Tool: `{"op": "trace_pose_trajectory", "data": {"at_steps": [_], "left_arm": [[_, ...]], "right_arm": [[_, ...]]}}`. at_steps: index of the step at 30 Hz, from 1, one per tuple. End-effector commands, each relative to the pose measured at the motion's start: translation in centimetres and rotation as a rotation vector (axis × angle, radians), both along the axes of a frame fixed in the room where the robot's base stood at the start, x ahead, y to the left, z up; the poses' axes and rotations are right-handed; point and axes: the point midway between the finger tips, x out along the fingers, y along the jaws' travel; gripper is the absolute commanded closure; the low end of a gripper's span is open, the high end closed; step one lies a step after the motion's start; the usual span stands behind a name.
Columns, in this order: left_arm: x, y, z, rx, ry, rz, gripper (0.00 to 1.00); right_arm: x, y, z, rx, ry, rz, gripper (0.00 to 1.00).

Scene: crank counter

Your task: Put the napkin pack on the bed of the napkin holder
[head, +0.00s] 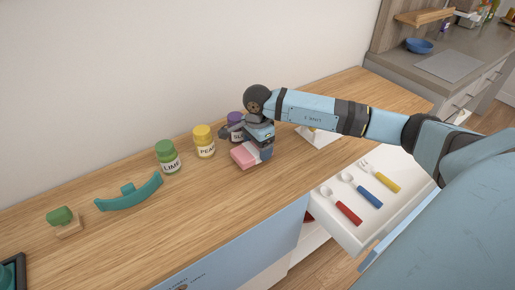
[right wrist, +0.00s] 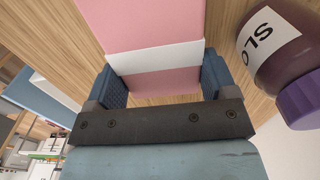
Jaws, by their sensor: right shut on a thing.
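The napkin pack (head: 243,157) is a pink block with a white band. My right gripper (head: 260,138) is shut on it from above and behind, near the purple-lidded jar. In the right wrist view the pack (right wrist: 155,28) sits between the two blue fingers (right wrist: 162,80). I cannot tell whether it touches the counter or hangs just above it. A white object (head: 320,138), probably the napkin holder, stands on the counter to the right, partly hidden by my right arm. My left gripper is not in view.
A green-lidded LIME jar (head: 168,160), a yellow-lidded jar (head: 204,143) and a purple-lidded jar (head: 235,120) stand along the back. A teal curved piece (head: 130,194) lies left. An open drawer (head: 340,222) with coloured utensils juts out at front right.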

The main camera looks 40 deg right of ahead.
Motion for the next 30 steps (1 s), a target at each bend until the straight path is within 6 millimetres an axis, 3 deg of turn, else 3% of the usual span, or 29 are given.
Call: {"op": "trace_pose_trajectory", "data": {"at_steps": [3,13,14,16,17,25,30], "left_arm": [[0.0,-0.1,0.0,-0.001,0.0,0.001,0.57],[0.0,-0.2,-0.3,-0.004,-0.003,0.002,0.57],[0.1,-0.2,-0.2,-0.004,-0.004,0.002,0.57],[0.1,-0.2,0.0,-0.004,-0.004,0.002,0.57],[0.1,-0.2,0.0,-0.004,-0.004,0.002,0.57],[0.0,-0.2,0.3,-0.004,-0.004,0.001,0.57],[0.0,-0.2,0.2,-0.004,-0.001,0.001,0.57]], "right_arm": [[0.0,0.1,-1.1,0.001,0.0,0.001,0.46],[0.0,0.0,-1.5,0.0,-0.001,0.001,0.46],[0.0,0.0,-1.5,0.0,-0.001,0.001,0.2],[0.0,0.0,-1.4,0.001,-0.001,0.001,0.03],[0.0,0.0,-1.4,0.001,-0.001,0.001,0.0],[0.0,0.0,-1.0,0.001,-0.001,0.001,0.0],[0.1,-0.1,1.2,-0.001,-0.005,0.001,0.0]]}}
